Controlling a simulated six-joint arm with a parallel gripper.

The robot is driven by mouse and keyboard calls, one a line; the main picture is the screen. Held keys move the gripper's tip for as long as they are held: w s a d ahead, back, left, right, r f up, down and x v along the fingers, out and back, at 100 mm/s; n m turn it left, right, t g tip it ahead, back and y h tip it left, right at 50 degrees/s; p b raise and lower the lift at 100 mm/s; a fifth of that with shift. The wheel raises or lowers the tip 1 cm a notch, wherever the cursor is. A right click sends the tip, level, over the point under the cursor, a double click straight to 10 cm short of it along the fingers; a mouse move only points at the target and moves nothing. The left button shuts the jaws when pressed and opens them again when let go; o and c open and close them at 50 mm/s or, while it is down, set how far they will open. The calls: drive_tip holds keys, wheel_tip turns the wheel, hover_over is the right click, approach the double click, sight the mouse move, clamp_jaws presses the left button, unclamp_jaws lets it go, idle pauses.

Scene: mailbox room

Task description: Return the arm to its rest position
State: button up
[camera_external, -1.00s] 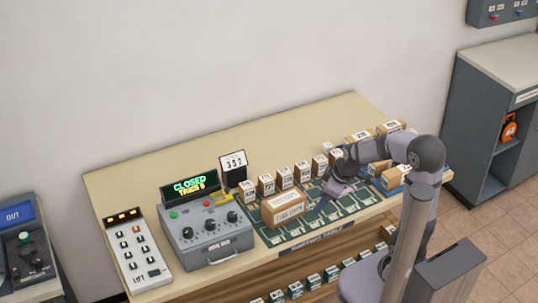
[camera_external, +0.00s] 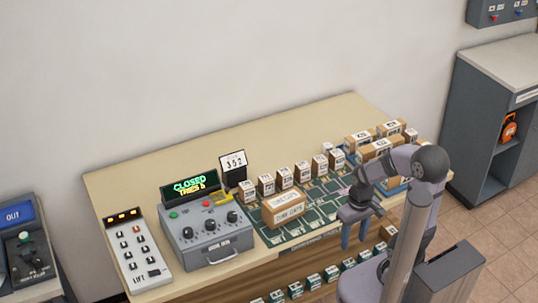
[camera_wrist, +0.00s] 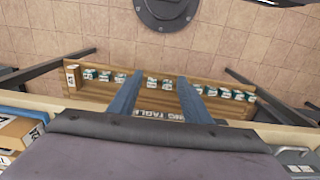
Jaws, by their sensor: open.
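My gripper (camera_external: 357,238) is at the front edge of the sorting table (camera_external: 130,178), with its fingers pointing down. In the wrist view my gripper (camera_wrist: 160,92) shows two blue-grey fingers well apart with nothing between them. The gripper is open and empty. In the wrist view the fingers overlap the front of the table and the lower shelf (camera_wrist: 100,95) with its small labelled boxes. My arm is folded back close to its column, at the right of the table.
A large carton (camera_external: 283,207) and several small boxes (camera_external: 303,172) stand on the green mat (camera_external: 300,236). A grey control box (camera_external: 207,235) with a "CLOSED" display (camera_external: 190,186) and a keypad panel (camera_external: 137,250) are at left. A grey cabinet (camera_external: 470,120) stands at right. Tiled floor (camera_wrist: 230,30) is clear in front.

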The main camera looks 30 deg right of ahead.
wheel_tip(320, 180, up, 18)
drive_tip(key=p, duration=1.6)
drive_tip(key=shift+r, duration=0.15)
